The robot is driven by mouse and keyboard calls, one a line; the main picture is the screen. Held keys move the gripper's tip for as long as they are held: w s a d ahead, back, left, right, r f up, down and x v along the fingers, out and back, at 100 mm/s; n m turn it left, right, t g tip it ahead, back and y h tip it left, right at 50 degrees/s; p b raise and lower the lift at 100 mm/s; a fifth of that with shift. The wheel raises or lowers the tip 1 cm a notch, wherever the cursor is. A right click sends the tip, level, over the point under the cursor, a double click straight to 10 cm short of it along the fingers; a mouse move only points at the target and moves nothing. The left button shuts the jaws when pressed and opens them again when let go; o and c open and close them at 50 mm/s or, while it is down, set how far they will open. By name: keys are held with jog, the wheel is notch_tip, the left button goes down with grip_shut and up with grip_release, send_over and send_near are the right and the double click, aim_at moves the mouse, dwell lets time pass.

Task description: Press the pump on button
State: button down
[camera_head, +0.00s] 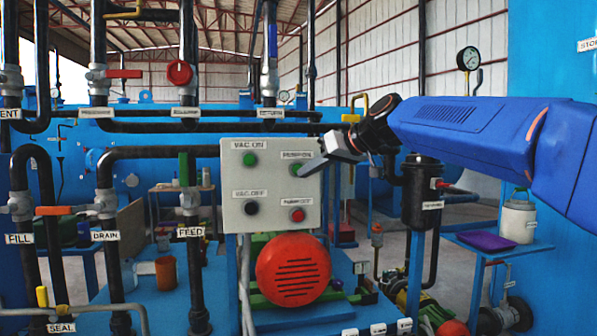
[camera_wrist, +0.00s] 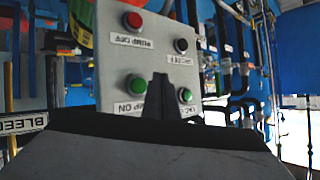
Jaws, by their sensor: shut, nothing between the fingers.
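The pump on button (camera_head: 297,168) is green and sits at the upper right of a grey control panel (camera_head: 271,226). In the head view my gripper (camera_head: 303,172) partly covers it and its label. In the wrist view the panel appears upside down, and the pump on button (camera_wrist: 137,84) shows just left of my shut fingertips (camera_wrist: 160,78). My gripper is shut and empty, pointing at the panel. I cannot tell whether it touches the panel; the button is not visibly covered in the wrist view.
The panel also bears a green vac on button (camera_head: 250,159), a black vac off button (camera_head: 251,208) and a red pump off button (camera_head: 297,215). Pipes with valves stand to the left. A red motor (camera_head: 293,270) is below the panel.

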jog(key=shift+w+a, duration=0.25)
jog(key=shift+w, duration=0.65)
jog(key=shift+w+a, duration=0.25)
jog(key=shift+w, duration=0.6)
jog(key=shift+w, duration=0.1)
dwell(0.7)
jog(key=shift+w+a, duration=0.1)
jog(key=shift+w, duration=0.15)
